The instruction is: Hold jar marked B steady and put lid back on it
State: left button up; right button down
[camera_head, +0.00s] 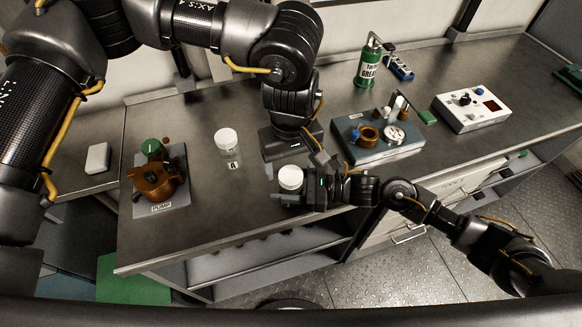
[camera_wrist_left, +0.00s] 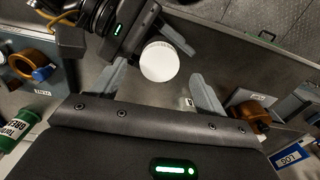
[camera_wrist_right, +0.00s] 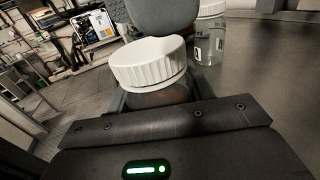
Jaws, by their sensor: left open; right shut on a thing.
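A clear jar with a white lid (camera_head: 290,178) stands near the front of the bench. Its marking is hidden. My right gripper (camera_head: 285,197) is shut around the jar's body from the right. In the right wrist view the ribbed white lid (camera_wrist_right: 150,65) sits on top of the jar; I cannot tell whether it is screwed down. My left gripper (camera_head: 290,163) is open just above the lid. In the left wrist view the round lid top (camera_wrist_left: 159,62) lies between the spread left fingertips (camera_wrist_left: 158,70), with visible gaps to the fingers.
A jar marked A (camera_head: 229,150) with a white lid stands to the left. Further left is the pump (camera_head: 157,180) on its plate. To the right are a tray of parts (camera_head: 378,138), a green grease bottle (camera_head: 369,66) and a white control box (camera_head: 471,107).

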pick_arm(q)
notch_tip(320, 180, up, 9)
jog(key=shift+r, duration=0.2)
pick_arm(e)
jog(key=c, duration=0.5)
grip_release()
pick_arm(q)
jog(key=shift+f, duration=0.1)
pick_arm(e)
jog(key=shift+d, duration=0.15)
pick_arm(q)
notch_tip(320, 180, down, 4)
jog(key=b, duration=0.4)
jog(key=shift+f, duration=0.2)
pick_arm(e)
jog(key=d, duration=0.9)
jog(key=shift+s+d+f, duration=0.2)
jog(key=shift+s, duration=0.2)
pick_arm(q)
jog(key=shift+f+b, duration=0.15)
jog(key=shift+b, duration=0.25)
pick_arm(e)
jog(key=shift+d+r, duration=0.15)
jog(key=shift+d, duration=0.4)
jog(key=shift+r, duration=0.1)
